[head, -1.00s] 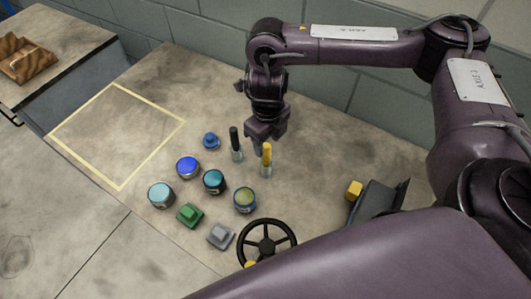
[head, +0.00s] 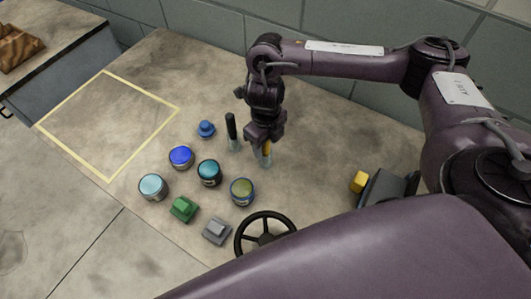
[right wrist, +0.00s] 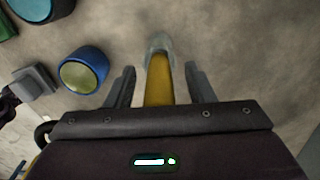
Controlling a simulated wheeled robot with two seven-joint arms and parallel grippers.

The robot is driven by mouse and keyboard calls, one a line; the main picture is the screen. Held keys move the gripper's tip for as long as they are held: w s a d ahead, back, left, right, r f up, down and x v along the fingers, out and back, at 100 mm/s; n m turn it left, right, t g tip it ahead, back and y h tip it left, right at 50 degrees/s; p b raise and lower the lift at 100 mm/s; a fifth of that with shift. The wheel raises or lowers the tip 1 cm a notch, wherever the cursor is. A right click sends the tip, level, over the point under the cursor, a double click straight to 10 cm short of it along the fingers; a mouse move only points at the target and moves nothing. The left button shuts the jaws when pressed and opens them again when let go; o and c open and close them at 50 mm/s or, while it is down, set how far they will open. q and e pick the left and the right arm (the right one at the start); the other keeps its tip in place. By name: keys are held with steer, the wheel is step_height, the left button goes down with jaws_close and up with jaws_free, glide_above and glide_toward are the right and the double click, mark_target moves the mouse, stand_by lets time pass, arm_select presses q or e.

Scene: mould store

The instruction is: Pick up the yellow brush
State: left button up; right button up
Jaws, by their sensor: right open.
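The yellow brush (head: 266,147) stands upright in a clear holder (head: 264,161) on the bench, right of a black brush (head: 231,126). In the right wrist view the yellow brush (right wrist: 158,82) lies between the two fingers, with a gap on each side. My right gripper (head: 263,143) is open, pointing down around the brush's upper part, which it partly hides. The fingers also show in the right wrist view (right wrist: 160,88). My left gripper is not in view.
Left of the brush are several jars, such as a teal one (head: 209,172) and a blue-rimmed one (head: 242,191). A black handwheel (head: 265,237), a green block (head: 184,208) and a grey block (head: 217,231) stand nearer. A yellow-taped square (head: 108,122) is empty at left.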

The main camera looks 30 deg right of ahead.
steer(key=shift+f, duration=0.3)
steer(key=shift+c, duration=0.4)
jaws_close()
steer(key=shift+r, duration=0.1)
step_height(320, 180, up, 20)
steer(key=p, duration=0.5)
steer(key=shift+p, duration=0.35)
